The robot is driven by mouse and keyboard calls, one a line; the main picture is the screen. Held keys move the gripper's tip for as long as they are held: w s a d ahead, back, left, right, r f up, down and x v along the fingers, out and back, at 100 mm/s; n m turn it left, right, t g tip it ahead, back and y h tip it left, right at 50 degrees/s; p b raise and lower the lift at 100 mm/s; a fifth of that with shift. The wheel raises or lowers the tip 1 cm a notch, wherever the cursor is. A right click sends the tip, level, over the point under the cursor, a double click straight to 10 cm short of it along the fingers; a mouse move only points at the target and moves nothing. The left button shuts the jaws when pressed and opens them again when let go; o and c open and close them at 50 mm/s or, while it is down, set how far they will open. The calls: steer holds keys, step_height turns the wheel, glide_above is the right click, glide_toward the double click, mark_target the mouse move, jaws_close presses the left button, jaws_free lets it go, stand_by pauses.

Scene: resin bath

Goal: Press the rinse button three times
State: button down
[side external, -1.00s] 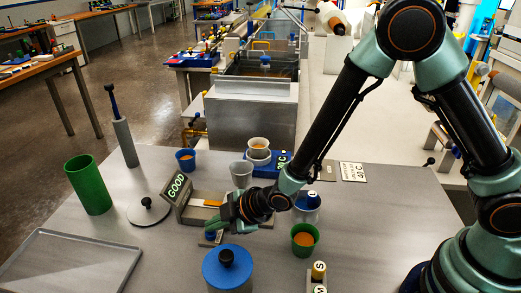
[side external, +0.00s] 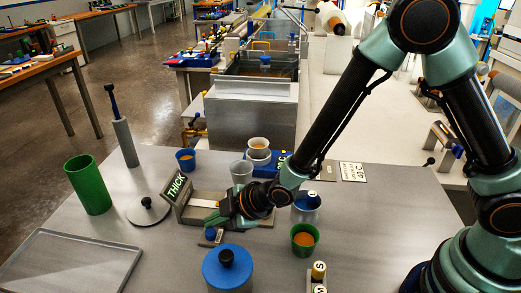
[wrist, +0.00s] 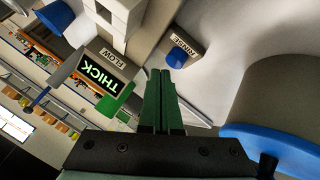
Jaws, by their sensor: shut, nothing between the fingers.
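The rinse button is a blue cap (wrist: 177,57) on a small grey block labelled RINSE in the wrist view. In the side external view the blue cap (side external: 211,233) stands just below and in front of my gripper (side external: 208,219). My gripper's green fingers (wrist: 158,75) are shut with nothing between them. In the wrist view the fingertips lie beside the cap, with a small gap showing. The tilted display (side external: 178,186) reads THICK; in the wrist view it (wrist: 100,75) also shows the word FLOW beside it.
A blue-lidded pot (side external: 228,268) stands close in front of the button. An orange-filled green cup (side external: 305,238) and a blue-capped jar (side external: 306,205) are to the right. A green cylinder (side external: 88,185) and a flat tray (side external: 70,262) are at the left.

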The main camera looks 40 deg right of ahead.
steer(key=shift+r, duration=0.1)
steer(key=shift+r, duration=2.5)
stand_by(0.9)
step_height(320, 180, up, 4)
steer(key=shift+f, duration=0.1)
steer(key=shift+f, duration=0.1)
stand_by(0.3)
glide_above(216, 233)
steer(key=shift+s+a+f, duration=0.1)
steer(key=shift+f, duration=2.05)
steer(key=shift+s+a+f, duration=0.1)
steer(key=shift+f, duration=2.05)
steer(key=shift+f, duration=0.1)
steer(key=shift+d+f, duration=0.1)
steer(key=shift+f, duration=0.25)
